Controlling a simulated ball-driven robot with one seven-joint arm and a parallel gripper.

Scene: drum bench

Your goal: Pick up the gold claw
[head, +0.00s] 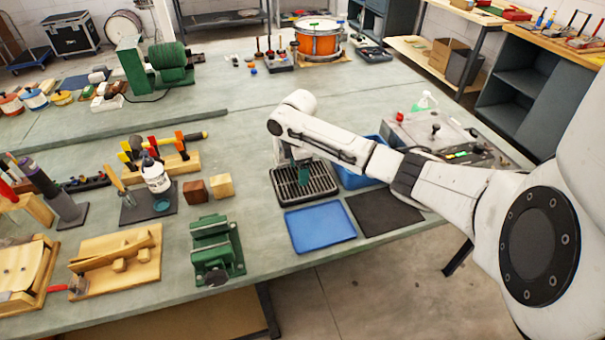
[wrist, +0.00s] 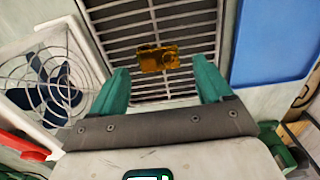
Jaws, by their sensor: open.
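The gold claw (wrist: 158,58) is a small gold piece with a round hole or boss, lying on the slatted black grate in the wrist view. It sits just beyond and between the fingertips of my gripper (wrist: 160,76), with no visible contact. The gripper's two teal fingers are spread apart with nothing between them. In the head view my gripper (head: 303,178) points down over the black grate (head: 322,187). I cannot make out the claw there.
A blue tray (head: 320,227) and a dark mat (head: 384,212) lie in front of the grate. A green vise (head: 216,250) stands to the left, beside two wooden blocks (head: 221,186). A guarded fan (wrist: 45,85) is left of the grate in the wrist view.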

